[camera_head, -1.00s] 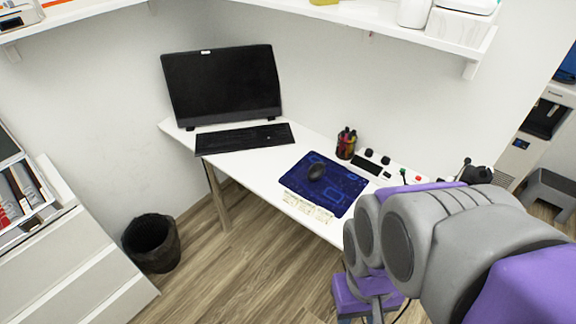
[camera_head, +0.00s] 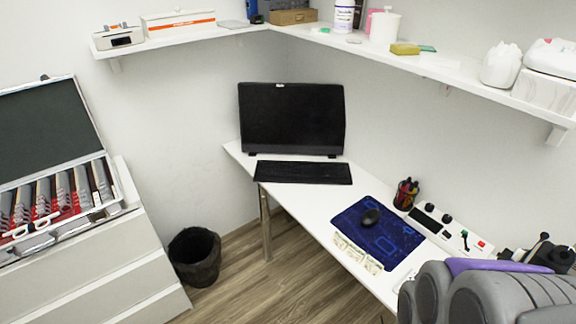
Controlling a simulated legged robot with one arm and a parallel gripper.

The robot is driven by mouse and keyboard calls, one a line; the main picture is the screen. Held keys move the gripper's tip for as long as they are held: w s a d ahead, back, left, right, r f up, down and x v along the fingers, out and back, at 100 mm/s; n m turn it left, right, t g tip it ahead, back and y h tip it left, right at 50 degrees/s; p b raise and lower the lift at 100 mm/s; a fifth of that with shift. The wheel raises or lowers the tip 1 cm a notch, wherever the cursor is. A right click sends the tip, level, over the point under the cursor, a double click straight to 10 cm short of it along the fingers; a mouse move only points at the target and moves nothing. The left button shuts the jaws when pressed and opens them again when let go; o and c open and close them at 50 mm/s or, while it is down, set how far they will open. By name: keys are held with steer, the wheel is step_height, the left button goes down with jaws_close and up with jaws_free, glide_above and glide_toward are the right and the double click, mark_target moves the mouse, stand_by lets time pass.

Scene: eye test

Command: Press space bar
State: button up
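A black keyboard (camera_head: 303,172) lies on the white desk (camera_head: 318,202) in front of a dark monitor (camera_head: 292,118). The keyboard's single keys, its space bar among them, are too small to make out. My grey and purple arm shows at the lower right, over the right end of the desk and well apart from the keyboard. My gripper's fingers are not in view.
A blue mouse pad (camera_head: 393,243) with a black mouse (camera_head: 371,217) lies right of the keyboard. A pen cup (camera_head: 406,194) and a control panel (camera_head: 450,229) stand behind it. A shelf (camera_head: 420,66) hangs above. A bin (camera_head: 195,256) and drawers (camera_head: 105,275) stand left.

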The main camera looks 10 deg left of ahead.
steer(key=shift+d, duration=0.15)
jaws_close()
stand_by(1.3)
